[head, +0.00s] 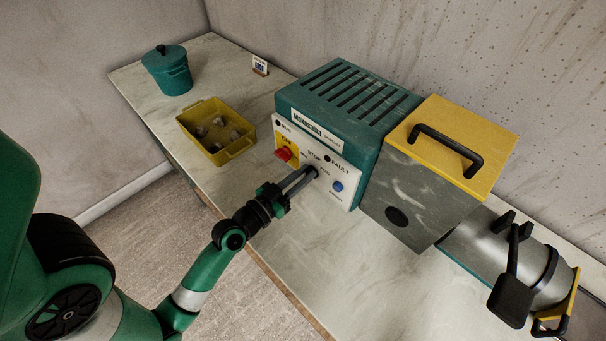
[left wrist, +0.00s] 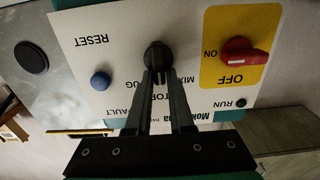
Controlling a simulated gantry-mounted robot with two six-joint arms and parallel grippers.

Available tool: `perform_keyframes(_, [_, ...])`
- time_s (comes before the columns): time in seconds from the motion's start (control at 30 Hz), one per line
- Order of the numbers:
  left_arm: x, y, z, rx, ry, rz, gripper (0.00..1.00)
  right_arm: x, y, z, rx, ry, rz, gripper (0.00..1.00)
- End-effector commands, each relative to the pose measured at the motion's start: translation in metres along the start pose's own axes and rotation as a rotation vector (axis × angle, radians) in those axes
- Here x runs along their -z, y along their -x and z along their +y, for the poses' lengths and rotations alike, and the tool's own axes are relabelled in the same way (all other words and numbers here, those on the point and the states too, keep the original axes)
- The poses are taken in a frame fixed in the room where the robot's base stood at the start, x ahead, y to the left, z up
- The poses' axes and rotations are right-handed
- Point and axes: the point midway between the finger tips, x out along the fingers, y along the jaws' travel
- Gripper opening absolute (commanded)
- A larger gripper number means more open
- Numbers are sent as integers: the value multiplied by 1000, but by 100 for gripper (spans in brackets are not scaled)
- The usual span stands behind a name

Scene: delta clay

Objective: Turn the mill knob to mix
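The mill (head: 338,105) is a teal housing with a white control panel on the bench. Its black mill knob (left wrist: 158,54) sits by the STOP and MIX labels; in the head view the knob (head: 312,172) is partly covered by my fingers. My left gripper (head: 304,177) reaches it from the front, and in the left wrist view its two fingertips (left wrist: 160,75) are at either side of the knob's grip, closed on it. The grip looks in line with the STOP label, though the fingers hide part of it. My right gripper is not in view.
A red switch (left wrist: 243,57) on a yellow plate and a blue RESET button (left wrist: 101,81) flank the knob. A yellow tray (head: 235,152) with lumps and a teal lidded pot (head: 172,80) stand left. A yellow-lidded hopper (head: 485,165) and metal barrel (head: 490,250) stand right.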

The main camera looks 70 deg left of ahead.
Motion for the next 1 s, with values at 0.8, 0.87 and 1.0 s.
perform_keyframes(0.8, [0,0,-2,0,135,0,0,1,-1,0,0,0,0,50])
perform_keyframes(0.87, [0,0,-3,-1,177,0,0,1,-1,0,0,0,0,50])
perform_keyframes(1.0, [0,0,-5,0,289,0,0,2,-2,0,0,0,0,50])
